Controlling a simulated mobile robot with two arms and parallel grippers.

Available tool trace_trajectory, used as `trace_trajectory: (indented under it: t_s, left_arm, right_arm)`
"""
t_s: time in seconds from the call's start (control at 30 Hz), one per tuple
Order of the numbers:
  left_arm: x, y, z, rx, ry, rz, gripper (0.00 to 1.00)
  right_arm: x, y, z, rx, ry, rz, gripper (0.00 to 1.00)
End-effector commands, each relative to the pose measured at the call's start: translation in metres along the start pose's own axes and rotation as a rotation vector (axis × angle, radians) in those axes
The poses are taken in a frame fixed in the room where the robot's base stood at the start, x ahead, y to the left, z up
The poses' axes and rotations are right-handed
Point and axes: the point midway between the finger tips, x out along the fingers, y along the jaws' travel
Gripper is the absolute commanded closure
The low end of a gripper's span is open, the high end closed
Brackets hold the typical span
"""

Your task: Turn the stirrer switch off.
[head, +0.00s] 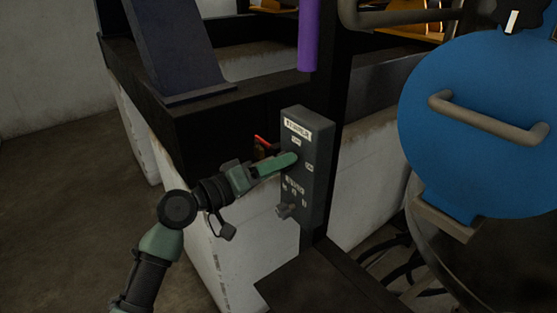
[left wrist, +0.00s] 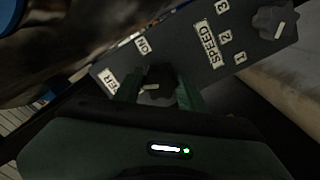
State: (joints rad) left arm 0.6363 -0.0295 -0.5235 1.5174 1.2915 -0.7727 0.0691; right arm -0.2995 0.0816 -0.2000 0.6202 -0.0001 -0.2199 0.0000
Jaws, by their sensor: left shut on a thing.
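The stirrer control box (head: 319,180) is a dark grey upright panel with a white name label at its top. In the left wrist view the stirrer switch (left wrist: 162,78) is a dark knob with a pale mark pointing left, not up at the ON label (left wrist: 142,45). My left gripper (head: 291,160) is at the box, its green fingers shut on the switch, as the left wrist view (left wrist: 158,90) shows. In the head view the fingers hide the switch. Any OFF label cannot be read. My right gripper is in neither view.
The speed knob (head: 283,211) sits low on the box, beside the SPEED label (left wrist: 208,42) and numbers. A red part (head: 262,142) is close behind my left gripper. A blue round vessel (head: 475,120) with a handle stands right. A purple pipe (head: 308,35) hangs above.

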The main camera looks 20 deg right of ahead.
Motion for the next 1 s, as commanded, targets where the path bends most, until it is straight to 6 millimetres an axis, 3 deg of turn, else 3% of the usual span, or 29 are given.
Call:
trace_trajectory:
  t_s: [0.5,1.0]
  left_arm:
    - [0.000,0.000,0.000,-0.369,-0.003,-0.002,1.00]
    - [0.000,-0.001,0.001,-0.452,-0.002,-0.002,1.00]
  right_arm:
    - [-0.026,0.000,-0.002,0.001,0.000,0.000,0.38]
    - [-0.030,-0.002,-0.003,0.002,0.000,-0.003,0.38]
